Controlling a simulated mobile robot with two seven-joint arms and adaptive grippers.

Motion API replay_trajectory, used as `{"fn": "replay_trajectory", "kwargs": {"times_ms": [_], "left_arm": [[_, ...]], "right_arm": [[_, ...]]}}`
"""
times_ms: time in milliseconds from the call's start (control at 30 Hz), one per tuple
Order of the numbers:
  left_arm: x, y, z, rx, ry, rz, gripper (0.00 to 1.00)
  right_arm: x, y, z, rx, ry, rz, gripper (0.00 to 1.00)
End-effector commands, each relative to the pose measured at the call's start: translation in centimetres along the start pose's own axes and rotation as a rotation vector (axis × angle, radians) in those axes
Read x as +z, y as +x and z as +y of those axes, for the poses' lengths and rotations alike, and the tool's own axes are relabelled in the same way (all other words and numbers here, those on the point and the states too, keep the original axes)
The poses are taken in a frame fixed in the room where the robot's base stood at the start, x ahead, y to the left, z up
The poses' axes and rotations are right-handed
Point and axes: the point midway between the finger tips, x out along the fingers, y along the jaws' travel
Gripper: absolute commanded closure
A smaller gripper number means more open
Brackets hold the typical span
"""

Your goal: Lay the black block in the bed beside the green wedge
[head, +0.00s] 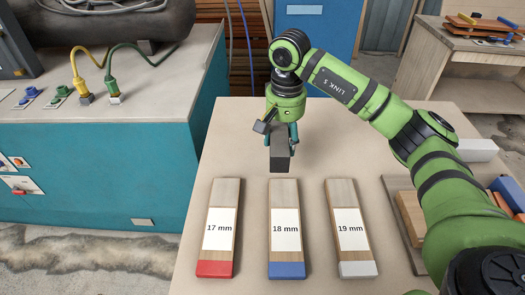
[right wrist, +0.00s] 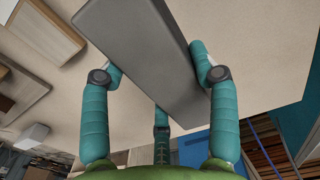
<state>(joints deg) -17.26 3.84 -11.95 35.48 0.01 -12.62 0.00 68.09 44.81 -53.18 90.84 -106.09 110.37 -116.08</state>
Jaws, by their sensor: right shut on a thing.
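My right gripper (head: 281,142) is shut on a dark grey to black block (head: 279,160). It holds the block above the table, beyond the far end of the 18 mm board. In the right wrist view the block (right wrist: 140,50) runs from the top edge down between the teal fingers. I make out no green wedge in either view. I cannot tell which thing is the bed. My left gripper is not in view.
Three labelled boards lie on the table: 17 mm with a red end (head: 216,268), 18 mm with a blue end (head: 287,270), 19 mm with a pale end (head: 358,268). Wooden pieces (head: 408,212) lie at right, partly behind my arm. The table's far left (head: 235,125) is clear.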

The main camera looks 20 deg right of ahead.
Motion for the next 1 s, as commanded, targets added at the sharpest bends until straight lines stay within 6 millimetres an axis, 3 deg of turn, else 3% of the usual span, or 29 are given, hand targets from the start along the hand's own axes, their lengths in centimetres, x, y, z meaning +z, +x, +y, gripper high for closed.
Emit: {"fn": "replay_trajectory", "kwargs": {"times_ms": [100, 300, 633, 1000], "left_arm": [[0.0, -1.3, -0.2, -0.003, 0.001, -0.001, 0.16], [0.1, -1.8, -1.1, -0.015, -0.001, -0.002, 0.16], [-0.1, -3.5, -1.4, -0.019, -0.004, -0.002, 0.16], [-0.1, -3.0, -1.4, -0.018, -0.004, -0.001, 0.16]], "right_arm": [[-0.5, 1.2, -2.6, 0.000, -0.003, -0.004, 0.80], [-1.0, 2.7, -4.5, 0.000, -0.002, -0.001, 0.80], [-1.0, 6.4, -4.6, 0.000, -0.001, -0.002, 0.80], [-1.1, 7.2, -4.6, -0.001, -0.001, 0.001, 0.80]]}}
